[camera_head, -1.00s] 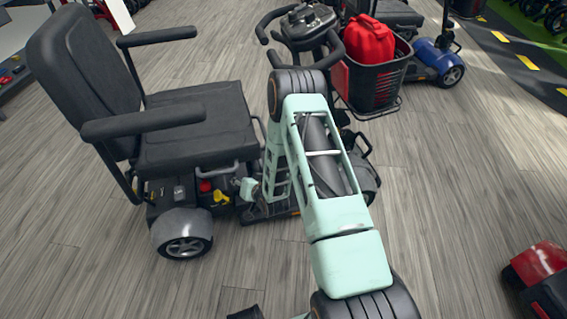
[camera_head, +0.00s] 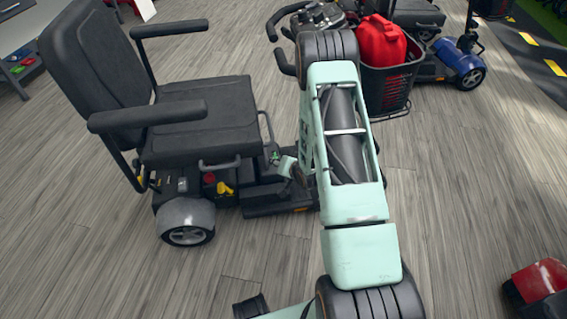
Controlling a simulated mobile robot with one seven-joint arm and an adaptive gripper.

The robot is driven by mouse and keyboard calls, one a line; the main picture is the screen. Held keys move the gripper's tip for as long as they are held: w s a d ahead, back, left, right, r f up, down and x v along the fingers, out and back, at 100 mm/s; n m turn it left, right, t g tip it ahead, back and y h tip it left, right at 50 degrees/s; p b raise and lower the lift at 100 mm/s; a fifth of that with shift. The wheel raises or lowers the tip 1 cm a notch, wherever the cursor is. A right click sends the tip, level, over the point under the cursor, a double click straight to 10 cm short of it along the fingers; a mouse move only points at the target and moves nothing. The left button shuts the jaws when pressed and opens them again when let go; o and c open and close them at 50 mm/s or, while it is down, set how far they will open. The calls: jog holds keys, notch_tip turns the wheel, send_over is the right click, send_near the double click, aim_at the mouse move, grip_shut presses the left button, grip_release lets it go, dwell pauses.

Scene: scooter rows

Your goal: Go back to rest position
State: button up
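My arm rises from the bottom of the head view, bends at a black joint high up, and folds back down behind its own pale green link. The end of my arm, with my gripper (camera_head: 275,157), shows small and dark left of that link, in front of the scooter's seat. Its fingers are too small and dark to make out, and I see nothing clearly held in it. The black mobility scooter (camera_head: 196,125) stands just left of and behind my arm, its seat facing right. My arm hides part of its front and floor.
A red can (camera_head: 381,42) sits in the scooter's black front basket (camera_head: 388,85), close right of my elbow. A blue scooter (camera_head: 461,62) stands at the upper right. A red and black object (camera_head: 540,287) is at the lower right. The floor (camera_head: 470,190) at right is clear.

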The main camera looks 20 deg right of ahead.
jog(key=shift+d+r, duration=0.25)
dwell(0.4)
